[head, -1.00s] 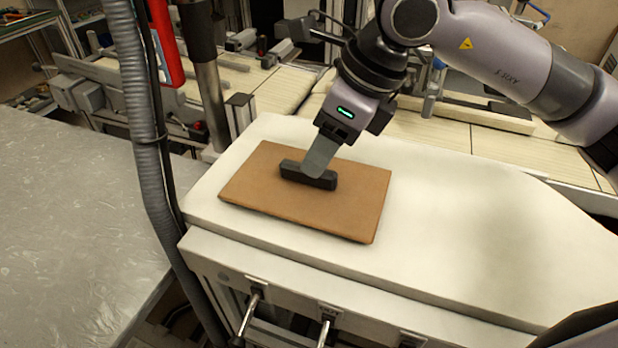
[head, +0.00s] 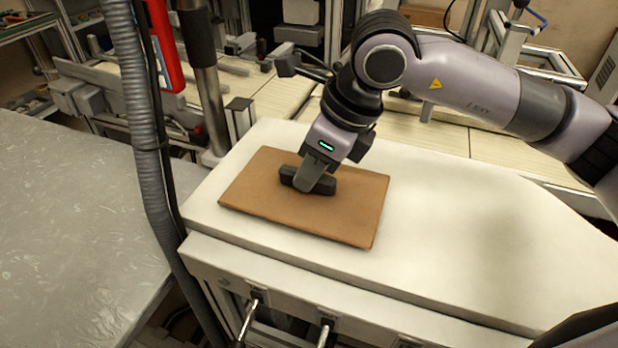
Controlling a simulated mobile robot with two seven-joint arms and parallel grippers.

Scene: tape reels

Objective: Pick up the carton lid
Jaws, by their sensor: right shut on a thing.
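The carton lid (head: 335,222) is a flat brown rectangle with a dark block-shaped handle (head: 326,187) on its top. It lies on the white worktop, and I see no gap under it. My right gripper (head: 311,188) reaches down from above and is shut on the handle. Its near finger covers the middle of the handle, and the far finger is hidden. My left gripper is not in view.
The white worktop (head: 470,225) is clear to the right of the lid. A grey hose (head: 148,165) and a metal post (head: 212,105) stand to the left. A grey sheet-covered table (head: 70,220) is at far left. Conveyors (head: 425,132) run behind.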

